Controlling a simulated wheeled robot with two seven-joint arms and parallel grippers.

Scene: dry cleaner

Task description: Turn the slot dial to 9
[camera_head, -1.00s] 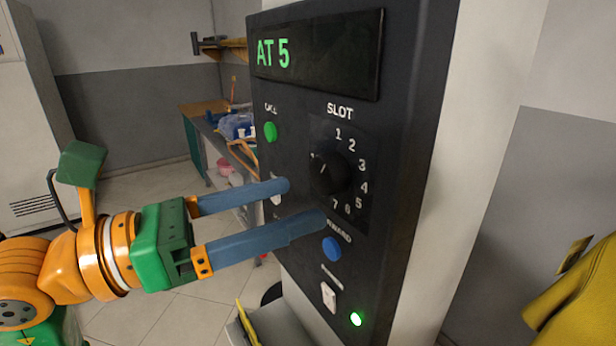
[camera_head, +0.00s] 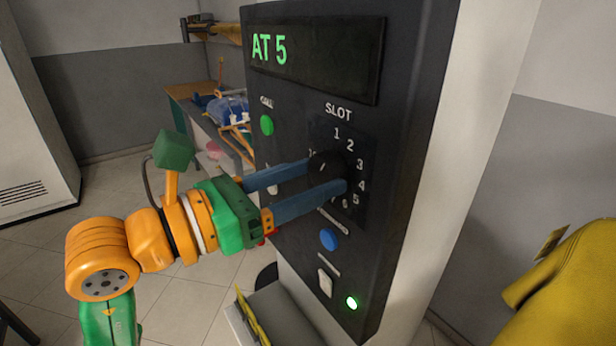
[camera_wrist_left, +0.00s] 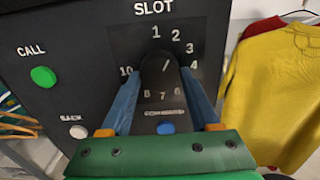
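The slot dial (camera_head: 322,167) is a black round knob on a dark control panel (camera_head: 408,150), under the word SLOT. Its pale mark slants up and right, roughly towards 2; I cannot tell the exact number. In the left wrist view the dial (camera_wrist_left: 160,72) lies between my blue fingers. My left gripper (camera_head: 328,174) is open, with one finger on each side of the dial; whether they touch it is unclear. In the left wrist view the left finger covers the place of the 9. The display (camera_head: 312,57) reads AT 5. My right gripper is not in view.
A yellow garment (camera_head: 570,285) hangs at the right. A workbench (camera_head: 185,92) stands behind on the left.

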